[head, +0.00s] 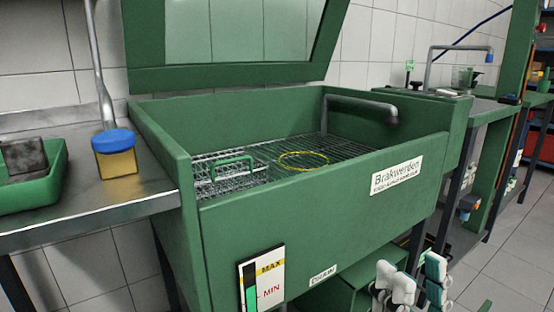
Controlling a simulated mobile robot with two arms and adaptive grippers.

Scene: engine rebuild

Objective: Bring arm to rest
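My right gripper (413,284) shows at the lower right edge of the picture, white with green and dark parts. It is low in front of the green wash basin, and no object shows in it. Its lower part is cut off by the picture edge, and I cannot tell how far its fingers are apart. My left gripper is not in view.
The green wash basin (330,204) has its lid (228,77) raised. Inside are a wire basket (225,180) and a yellow ring (303,161). A steel bench (95,208) at left holds a blue-lidded jar (115,155) and a green tray (45,200). Free floor shows at right.

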